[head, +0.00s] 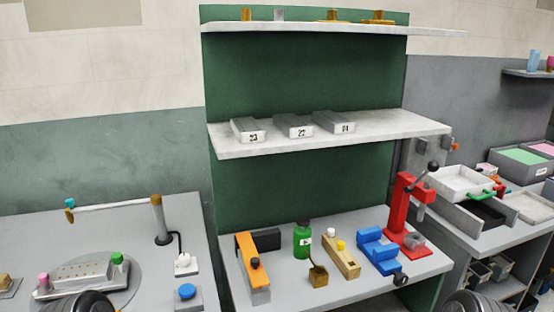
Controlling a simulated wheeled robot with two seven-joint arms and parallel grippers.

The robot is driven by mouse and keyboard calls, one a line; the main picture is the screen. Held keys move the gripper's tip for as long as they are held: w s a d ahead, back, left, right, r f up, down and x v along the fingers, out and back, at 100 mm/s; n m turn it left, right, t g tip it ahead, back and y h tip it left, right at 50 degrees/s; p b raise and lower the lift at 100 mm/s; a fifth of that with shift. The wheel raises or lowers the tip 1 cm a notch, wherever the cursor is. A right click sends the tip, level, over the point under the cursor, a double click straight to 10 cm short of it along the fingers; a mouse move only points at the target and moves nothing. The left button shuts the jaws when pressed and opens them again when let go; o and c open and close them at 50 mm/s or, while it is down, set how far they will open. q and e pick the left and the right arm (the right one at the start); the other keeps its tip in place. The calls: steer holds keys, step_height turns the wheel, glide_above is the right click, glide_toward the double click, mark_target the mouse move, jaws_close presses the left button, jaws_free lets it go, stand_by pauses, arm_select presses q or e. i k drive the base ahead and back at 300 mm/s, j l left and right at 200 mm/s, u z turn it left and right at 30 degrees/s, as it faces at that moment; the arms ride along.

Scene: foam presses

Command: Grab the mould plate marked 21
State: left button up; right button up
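Three grey mould plates lie side by side on the white middle shelf (310,142) of the green rack. The right one (331,117) has a white label that appears to read 21. The middle plate (293,121) appears to be marked 22, and the left plate (247,125) 23. All three labels face the front of the shelf. Neither of my grippers is in view; only dark rounded parts that look like my arms show at the bottom edge.
The lower bench holds an orange tool (246,257), a green bottle (302,240), a blue vise (377,248) and a red press (400,205). A top shelf (320,27) hangs above the plates. The middle shelf is bare right of the plates.

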mark_target(84, 274)
steer(key=u, duration=1.3)
steer(key=j+z, duration=0.45)
steer(key=k+j+z, duration=0.1)
steer(key=j+z, duration=0.3)
